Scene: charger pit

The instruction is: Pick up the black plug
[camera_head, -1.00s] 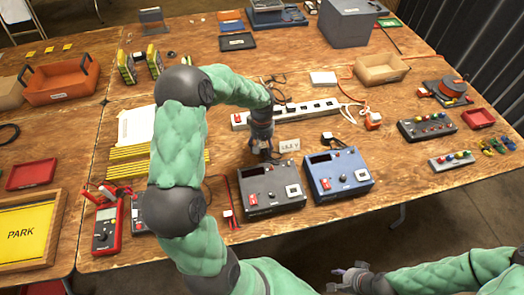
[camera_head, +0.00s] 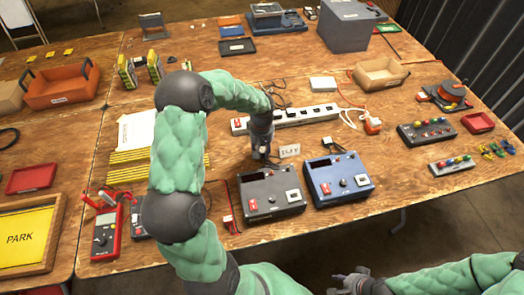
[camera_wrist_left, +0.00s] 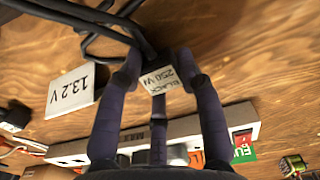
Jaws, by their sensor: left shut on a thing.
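The black plug (camera_wrist_left: 158,77) carries a pale label reading "BLACK 250 W" in the left wrist view. My left gripper (camera_wrist_left: 160,70) is shut on it, with fingers on both sides of the label and another behind. Black cable runs from the plug to the upper left. In the head view my left gripper (camera_head: 261,155) points down close to the table, just behind the dark grey charger (camera_head: 268,206), and its fingers mostly hide the plug. My right gripper (camera_head: 343,279) is empty at the bottom of the head view, fingers apart.
A "13.2 V" card (camera_head: 289,151) lies beside the left gripper. The white power strip (camera_head: 305,115) lies behind it. A blue charger (camera_head: 337,180) stands right of the grey one. A red multimeter (camera_head: 106,234) is at left. Bare wood shows right of the blue charger.

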